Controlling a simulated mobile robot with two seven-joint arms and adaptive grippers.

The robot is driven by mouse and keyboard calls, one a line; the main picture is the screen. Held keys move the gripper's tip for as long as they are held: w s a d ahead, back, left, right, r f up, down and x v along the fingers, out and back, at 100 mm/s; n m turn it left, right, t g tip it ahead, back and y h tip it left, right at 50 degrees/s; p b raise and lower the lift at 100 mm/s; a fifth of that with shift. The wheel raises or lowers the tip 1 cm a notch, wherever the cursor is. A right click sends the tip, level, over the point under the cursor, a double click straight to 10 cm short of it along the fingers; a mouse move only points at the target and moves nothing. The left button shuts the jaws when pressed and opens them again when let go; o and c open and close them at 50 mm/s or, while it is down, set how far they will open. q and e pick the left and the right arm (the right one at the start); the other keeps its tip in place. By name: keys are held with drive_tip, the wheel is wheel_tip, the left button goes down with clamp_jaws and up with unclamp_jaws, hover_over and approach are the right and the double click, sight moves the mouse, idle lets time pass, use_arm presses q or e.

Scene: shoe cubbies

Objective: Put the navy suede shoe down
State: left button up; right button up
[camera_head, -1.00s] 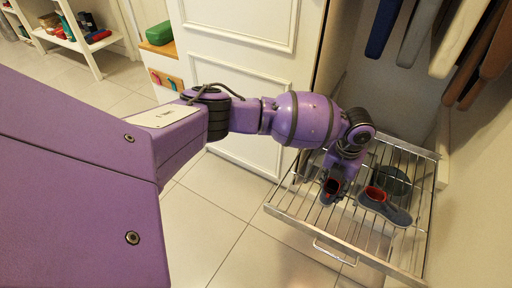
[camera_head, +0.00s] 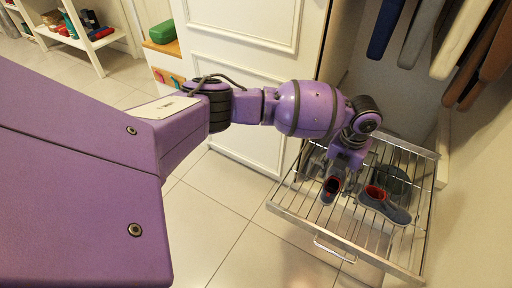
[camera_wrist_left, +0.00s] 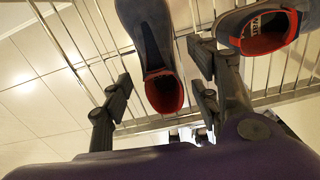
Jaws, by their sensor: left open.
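The navy shoe with a red lining (camera_head: 329,195) rests on the bars of the wire rack (camera_head: 283,212), left of its like-looking mate (camera_head: 384,206). My left gripper (camera_head: 346,168) is open just behind the shoe's heel end in the head view. In the left wrist view the shoe (camera_wrist_left: 147,35) lies between the spread fingers of the left gripper (camera_wrist_left: 160,86), with a gap on each side. The mate (camera_wrist_left: 262,30) is beyond the right finger. My right gripper is not in view.
A dark rounded item (camera_head: 392,179) lies on the rack behind the mate. The rack's handle (camera_head: 334,250) faces the tiled floor. Clothes (camera_head: 424,35) hang above the rack. A white panelled door (camera_head: 245,90) stands to the left.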

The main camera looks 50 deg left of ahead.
sight(336, 179)
use_arm(q)
wheel_tip(336, 179, up, 7)
drive_tip(key=shift+w+r+p, duration=0.1)
drive_tip(key=shift+r+p, duration=0.05)
drive_tip(key=shift+p, duration=0.8)
drive_tip(key=shift+r, duration=0.55)
